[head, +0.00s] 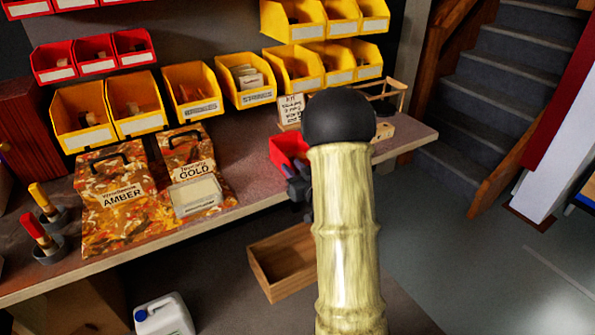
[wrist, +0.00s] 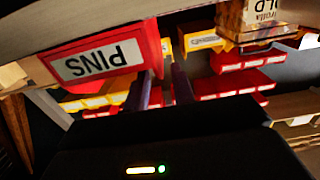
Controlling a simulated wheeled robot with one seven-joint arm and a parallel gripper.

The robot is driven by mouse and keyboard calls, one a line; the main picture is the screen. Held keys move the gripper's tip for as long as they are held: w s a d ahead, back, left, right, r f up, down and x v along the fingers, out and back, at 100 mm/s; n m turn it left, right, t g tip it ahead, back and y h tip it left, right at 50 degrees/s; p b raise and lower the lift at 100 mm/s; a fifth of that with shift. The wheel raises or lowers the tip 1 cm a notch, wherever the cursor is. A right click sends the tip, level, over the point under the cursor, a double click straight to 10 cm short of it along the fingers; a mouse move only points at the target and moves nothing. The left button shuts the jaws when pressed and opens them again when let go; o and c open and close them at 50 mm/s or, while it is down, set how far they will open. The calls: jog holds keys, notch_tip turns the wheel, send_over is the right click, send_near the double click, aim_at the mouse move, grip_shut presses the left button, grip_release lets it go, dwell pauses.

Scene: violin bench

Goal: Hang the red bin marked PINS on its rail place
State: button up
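The red bin marked PINS (head: 288,148) is on the bench near its front edge, partly hidden by my arm in the head view. In the wrist view the PINS bin (wrist: 105,62) shows upside down, its white label facing my gripper. My gripper (wrist: 163,72) has its two dark fingers apart, with a gap between them. The bin's red side wall reaches to the fingertips; I cannot tell whether they touch it. In the head view my gripper (head: 297,188) is small and mostly hidden, just in front of the bin. Red bins (head: 95,54) hang in a row at upper left.
AMBER (head: 115,200) and GOLD (head: 187,150) boxes are at left. A card sign (head: 291,108) stands behind the red bin. A wooden crate (head: 285,262) and white jug (head: 163,316) are below the bench front.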

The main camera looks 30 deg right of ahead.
aim_at(287, 162)
jog(key=shift+w+p, duration=0.35)
jog(key=shift+w, duration=1.6)
grip_shut()
jog(key=shift+r+p, duration=0.85)
jog(key=shift+r, duration=0.65)
jog(key=shift+w+a+f, duration=0.1)
